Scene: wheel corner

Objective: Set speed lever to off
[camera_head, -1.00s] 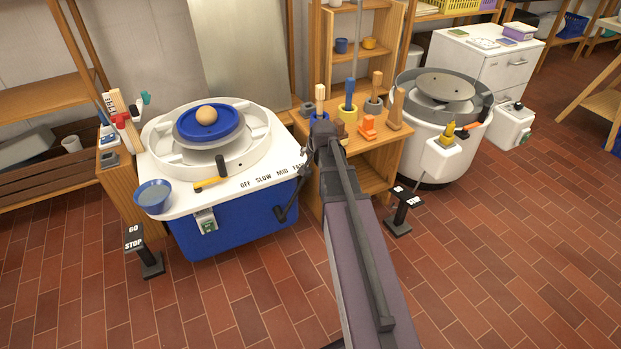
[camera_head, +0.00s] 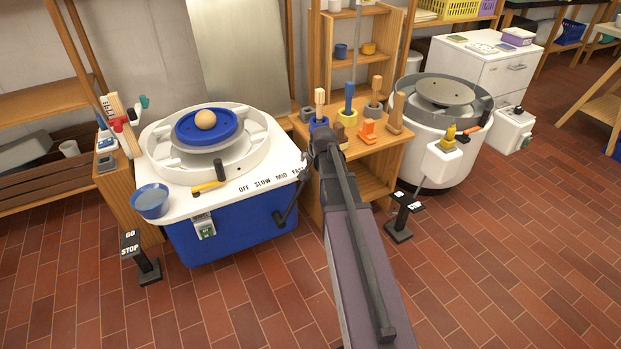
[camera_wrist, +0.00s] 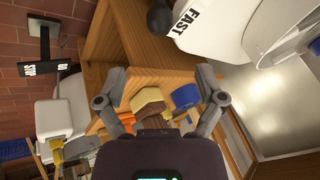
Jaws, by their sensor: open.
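The blue-and-white wheel (camera_head: 230,225) stands left of centre in the head view, with OFF, SLOW, MID and FAST printed along its front edge. A dark lever (camera_head: 279,217) with a rounded end shows at its front right, by FAST. In the wrist view, a black ball knob (camera_wrist: 160,19), apparently the lever's, is beside the FAST label (camera_wrist: 190,18). My gripper (camera_wrist: 162,80) is open and empty; the knob is beyond the fingertips, near the top of that view. In the head view my arm hides most of the gripper.
A wooden stand (camera_head: 368,182) with tools and cups is close on the wheel's right. A yellow-handled tool (camera_head: 209,186) and a blue bowl (camera_head: 151,201) are on the wheel's top. A GO/STOP pedal post (camera_head: 140,262) stands at front left. The brick floor in front is mostly clear.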

